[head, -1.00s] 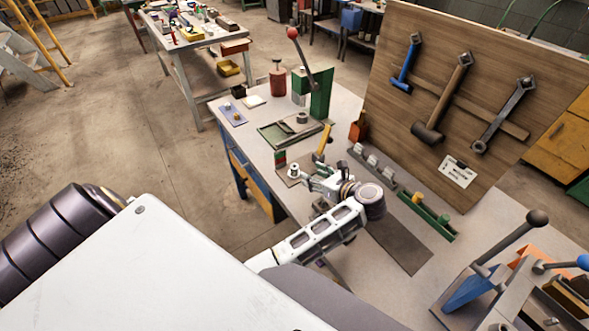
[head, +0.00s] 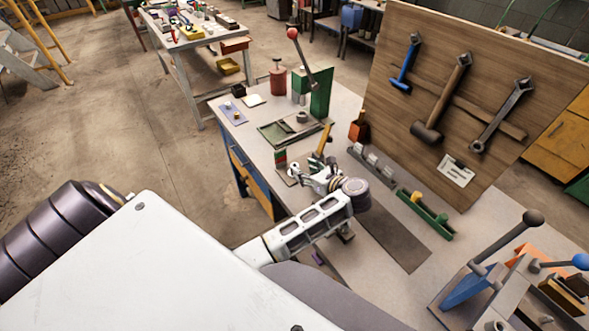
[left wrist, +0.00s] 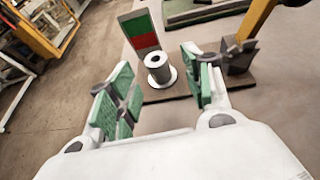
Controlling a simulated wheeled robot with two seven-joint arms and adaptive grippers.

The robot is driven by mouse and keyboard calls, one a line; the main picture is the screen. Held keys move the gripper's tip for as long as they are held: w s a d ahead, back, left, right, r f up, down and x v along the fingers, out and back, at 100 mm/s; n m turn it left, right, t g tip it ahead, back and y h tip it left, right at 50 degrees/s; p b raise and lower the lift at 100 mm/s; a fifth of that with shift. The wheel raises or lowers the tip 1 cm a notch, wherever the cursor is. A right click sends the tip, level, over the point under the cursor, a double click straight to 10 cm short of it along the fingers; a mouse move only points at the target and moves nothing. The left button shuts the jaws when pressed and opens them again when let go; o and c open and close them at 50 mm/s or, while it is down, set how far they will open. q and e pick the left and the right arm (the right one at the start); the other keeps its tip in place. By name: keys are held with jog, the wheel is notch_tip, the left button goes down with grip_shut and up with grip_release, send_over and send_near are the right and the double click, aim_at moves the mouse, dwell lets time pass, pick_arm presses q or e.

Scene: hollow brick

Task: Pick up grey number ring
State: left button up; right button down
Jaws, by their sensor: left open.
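My left gripper (left wrist: 158,90) is open, with green-padded fingers on either side in the picture. The ring appears between and just beyond the fingertips, and nothing is held. In the head view my left gripper (head: 312,178) is over the bench beside the ring. My right gripper is not in view.
A red and green card (left wrist: 139,34) stands behind the ring. A yellow-handled tool (head: 324,139) rises close by, in a dark block (left wrist: 239,56). A green tray (head: 285,133) lies farther back. The tool board (head: 470,75) bounds the bench on the right.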

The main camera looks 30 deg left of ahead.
aim_at(297, 167)
pick_arm(q)
jog(key=shift+s+p+x, duration=0.1)
jog(key=shift+p+x, duration=0.25)
jog(key=shift+x, duration=0.4)
jog(key=shift+s+p+x, duration=0.15)
jog(key=shift+p+x, duration=0.15)
jog(key=shift+x, duration=1.5)
jog(key=shift+c, duration=0.2)
jog(key=c, duration=1)
jog(key=shift+r, duration=0.1)
jog(key=shift+c, duration=0.3)
jog(key=shift+r+b, duration=0.55)
jog(key=shift+r, duration=4.4)
